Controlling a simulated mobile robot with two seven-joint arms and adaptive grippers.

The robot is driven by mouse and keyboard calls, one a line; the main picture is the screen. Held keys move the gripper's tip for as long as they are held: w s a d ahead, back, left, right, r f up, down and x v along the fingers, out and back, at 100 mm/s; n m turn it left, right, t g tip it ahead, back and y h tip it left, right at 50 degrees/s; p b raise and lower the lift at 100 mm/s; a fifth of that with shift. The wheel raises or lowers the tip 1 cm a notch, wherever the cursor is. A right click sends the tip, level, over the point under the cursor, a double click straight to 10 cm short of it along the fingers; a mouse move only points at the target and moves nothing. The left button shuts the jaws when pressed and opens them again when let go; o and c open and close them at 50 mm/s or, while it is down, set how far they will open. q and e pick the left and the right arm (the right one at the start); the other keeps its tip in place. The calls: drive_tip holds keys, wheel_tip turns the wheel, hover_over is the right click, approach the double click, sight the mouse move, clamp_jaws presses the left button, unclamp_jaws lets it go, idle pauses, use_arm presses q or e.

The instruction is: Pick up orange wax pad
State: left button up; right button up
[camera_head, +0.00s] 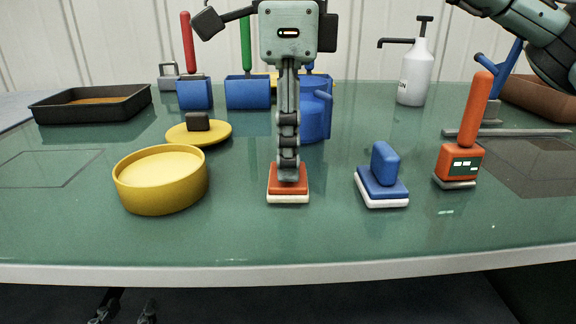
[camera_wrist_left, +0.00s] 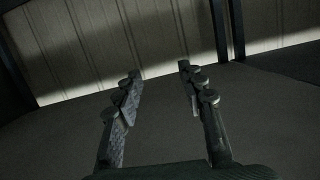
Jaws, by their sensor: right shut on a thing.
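The orange wax pad (camera_head: 287,197), with an orange top on a whitish base, is on the green table in the middle of the head view. My right gripper (camera_head: 288,178) points straight down at it and is shut on its upper part. The gripper hides the pad's handle. The pad seems to rest on the table; I cannot tell if there is a gap under it. My left gripper (camera_head: 126,306) is low in front of the table, in the dark. In the left wrist view its fingers (camera_wrist_left: 158,92) are apart, with nothing between them.
A blue pad (camera_head: 383,185) sits right of the orange one, then an orange-handled tool (camera_head: 459,160). A yellow round tub (camera_head: 160,190) and its lid (camera_head: 208,136) are left. Blue containers (camera_head: 248,93) stand behind, with a white pump bottle (camera_head: 415,75) back right. The front table strip is clear.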

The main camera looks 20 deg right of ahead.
drive_tip(key=shift+r, duration=0.5)
drive_tip(key=r, duration=0.3)
drive_tip(key=shift+a+r+p, duration=0.25)
drive_tip(key=shift+r+p, duration=0.05)
drive_tip(key=shift+p, duration=0.05)
use_arm(q)
drive_tip(key=s+a+f+g+y+p, duration=0.1)
drive_tip(key=s+a+f+g+y, duration=0.2)
drive_tip(key=a+f, duration=0.3)
drive_tip(key=shift+s+f+n+g, duration=0.3)
drive_tip(key=shift+f+g, duration=0.4)
drive_tip(key=shift+f, duration=0.15)
use_arm(e)
drive_tip(key=s+a+r, duration=0.1)
drive_tip(key=a+r, duration=0.5)
drive_tip(key=a, duration=0.5)
drive_tip(key=shift+s+r, duration=0.25)
drive_tip(key=shift+s, duration=0.05)
drive_tip(key=o, duration=0.6)
drive_tip(key=c, duration=0.5)
